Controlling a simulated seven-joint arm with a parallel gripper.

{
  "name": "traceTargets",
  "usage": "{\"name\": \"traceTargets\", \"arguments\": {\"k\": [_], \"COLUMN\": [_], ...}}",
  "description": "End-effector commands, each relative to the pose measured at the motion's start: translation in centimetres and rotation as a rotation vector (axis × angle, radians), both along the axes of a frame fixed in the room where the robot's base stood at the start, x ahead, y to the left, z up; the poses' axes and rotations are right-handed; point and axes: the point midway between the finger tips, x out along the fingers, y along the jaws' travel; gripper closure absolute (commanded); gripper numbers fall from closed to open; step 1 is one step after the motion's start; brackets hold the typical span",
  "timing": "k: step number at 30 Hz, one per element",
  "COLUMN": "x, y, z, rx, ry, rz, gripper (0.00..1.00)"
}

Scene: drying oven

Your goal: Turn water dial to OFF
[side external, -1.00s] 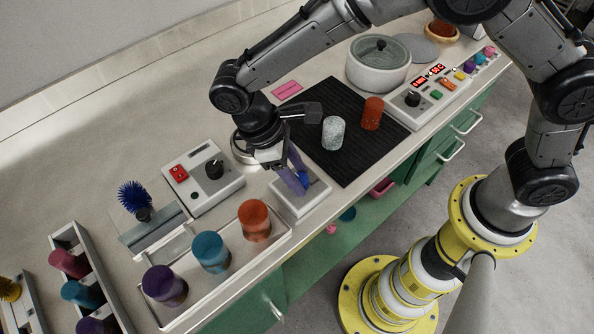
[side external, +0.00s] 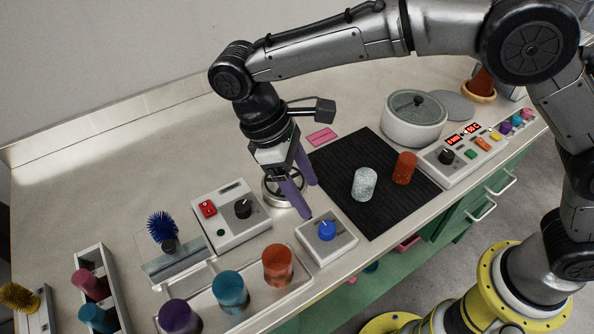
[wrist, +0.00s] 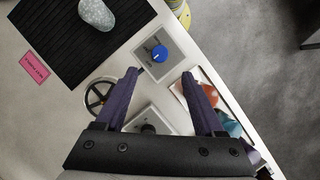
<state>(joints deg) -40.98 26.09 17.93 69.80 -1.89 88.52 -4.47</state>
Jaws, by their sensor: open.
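The blue dial (side external: 327,229) sits on a small pale square box (side external: 343,247) at the front edge of the counter. I take it to be the water dial; no label is readable. In the wrist view the blue dial (wrist: 159,53) lies ahead of the fingertips, with a light pointer mark on top. My gripper (side external: 308,198) has two purple fingers, open and empty. It is above and behind the box, clear of the dial. In the wrist view my gripper (wrist: 160,74) shows its fingers spread apart, with nothing between the tips.
A control box with a black knob (side external: 243,208) and red switch stands left of the dial box. A metal handwheel (side external: 270,190) is behind the fingers. A tray holds orange (side external: 278,265), teal and purple cups. A black mat (side external: 337,160) bears a speckled beaker (side external: 364,184) and an orange one.

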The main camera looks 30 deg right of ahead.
Motion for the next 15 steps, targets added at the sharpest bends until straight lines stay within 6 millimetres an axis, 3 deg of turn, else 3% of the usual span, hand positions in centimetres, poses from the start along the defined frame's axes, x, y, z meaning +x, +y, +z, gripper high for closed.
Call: {"name": "traceTargets", "arguments": {"k": [6, 15], "x": [0.8, 0.9], "y": [0.8, 1.0], "z": [2.7, 3.4], "rx": [0.001, -0.001], "ry": [0.0, 0.002], "rz": [0.001, 0.001], "gripper": [0.3, 0.3]}}
